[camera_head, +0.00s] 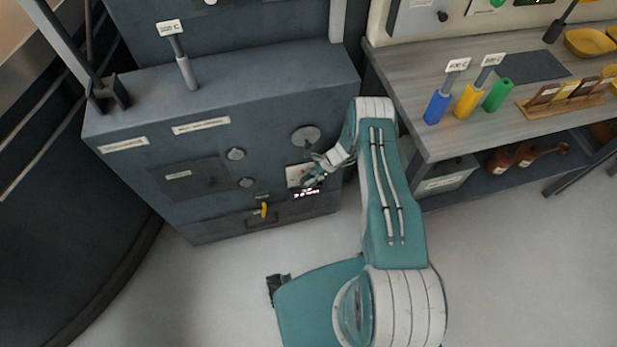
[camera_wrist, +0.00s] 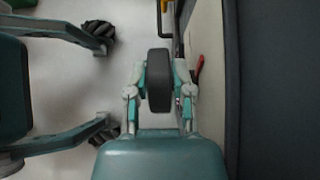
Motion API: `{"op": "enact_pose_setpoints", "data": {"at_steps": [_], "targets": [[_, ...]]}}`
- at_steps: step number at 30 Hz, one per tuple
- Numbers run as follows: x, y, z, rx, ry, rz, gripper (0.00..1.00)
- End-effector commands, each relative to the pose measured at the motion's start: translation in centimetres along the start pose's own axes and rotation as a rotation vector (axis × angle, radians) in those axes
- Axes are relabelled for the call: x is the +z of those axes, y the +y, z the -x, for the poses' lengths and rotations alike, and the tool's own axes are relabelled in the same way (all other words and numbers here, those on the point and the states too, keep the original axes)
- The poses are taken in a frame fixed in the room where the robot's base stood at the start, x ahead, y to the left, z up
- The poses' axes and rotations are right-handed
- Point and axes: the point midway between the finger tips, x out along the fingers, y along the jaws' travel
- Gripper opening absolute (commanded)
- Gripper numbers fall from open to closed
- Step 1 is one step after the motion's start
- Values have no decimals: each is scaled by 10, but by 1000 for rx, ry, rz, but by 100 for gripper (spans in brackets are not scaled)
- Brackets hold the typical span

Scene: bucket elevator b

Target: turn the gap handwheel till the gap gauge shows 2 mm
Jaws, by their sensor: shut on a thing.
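My gripper (camera_head: 312,176) is at the right end of the front of the dark blue-grey machine housing (camera_head: 225,100). In the wrist view my gripper (camera_wrist: 159,72) has its two fingers closed on opposite sides of a dark wheel, the gap handwheel (camera_wrist: 158,92), seen edge-on. In the head view my gripper mostly hides the handwheel. A pale plate (camera_head: 293,172) shows behind the fingers. A small lit display (camera_head: 307,192), apparently the gap gauge, is just below; its digits are too small to read surely.
A round grey disc (camera_head: 305,135) sits just above my gripper. A workbench (camera_head: 430,140) stands close on the right. Open floor (camera_head: 210,290) lies in front.

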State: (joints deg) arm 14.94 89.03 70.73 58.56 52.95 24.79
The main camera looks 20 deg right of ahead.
Motion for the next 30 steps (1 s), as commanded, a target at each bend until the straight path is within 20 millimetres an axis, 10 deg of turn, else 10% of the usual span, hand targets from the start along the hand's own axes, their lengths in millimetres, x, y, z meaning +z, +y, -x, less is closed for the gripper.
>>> {"op": "enact_pose_setpoints", "data": {"at_steps": [22,23,24,30], "targets": [[4,-1,-6,-2,231,0,0],[4,-1,-6,-2,231,0,35],[4,-1,-6,-2,230,0,45],[4,-1,-5,-2,229,0,45]]}}
